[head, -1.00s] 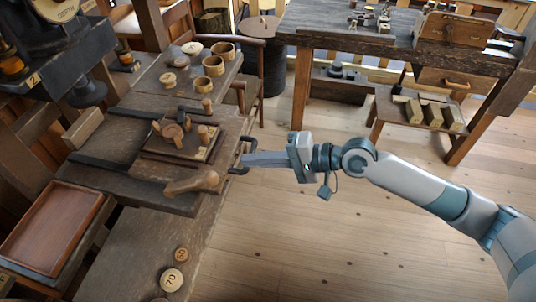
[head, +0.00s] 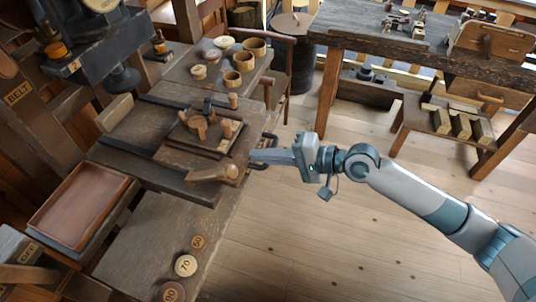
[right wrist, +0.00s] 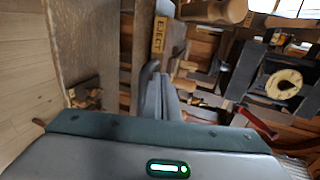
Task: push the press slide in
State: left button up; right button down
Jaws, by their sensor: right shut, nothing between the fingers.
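The press slide (head: 182,160) is a dark wooden carriage on the bench, between two dark rails. A board with a round turned piece (head: 198,127) and several pegs sits on it. A dark handle (head: 266,137) sticks out at its right, front end. My right gripper (head: 254,156) is shut and empty, its fingertips at the handle; whether they touch it I cannot tell. My left gripper is not in view.
A wooden knob-ended lever (head: 212,174) lies at the slide's near side. A red-brown tray (head: 80,208) is at left. Turned bowls (head: 244,61) stand behind. Numbered discs (head: 185,265) lie on the near bench. Open floor (head: 300,240) lies right of the bench.

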jog(key=p, duration=0.2)
send_near(192, 135)
jog(key=f, duration=0.1)
jog(key=d+f, duration=0.1)
jog(key=f, duration=0.1)
jog(key=shift+s, duration=0.25)
jog(key=w+a, duration=0.1)
jog(key=a, duration=0.2)
jog(key=w+a, duration=0.1)
jog(key=a, duration=0.3)
jog(key=w+a, duration=0.2)
jog(key=a, duration=0.2)
jog(key=shift+a+f, duration=0.2)
jog(key=shift+a, duration=0.05)
jog(key=shift+s, duration=0.1)
jog(key=shift+d, duration=0.15)
jog(key=shift+d+r, duration=0.1)
jog(key=shift+d, duration=0.15)
jog(key=b+v, duration=0.3)
jog(key=v, duration=1.2)
jog(key=shift+s+d+r+b, duration=0.1)
jog(key=shift+s+d+b, duration=0.05)
jog(key=shift+d+b, duration=0.2)
jog(key=shift+s+d+r, duration=0.15)
jog(key=shift+d+r, duration=0.05)
jog(key=shift+d, duration=0.25)
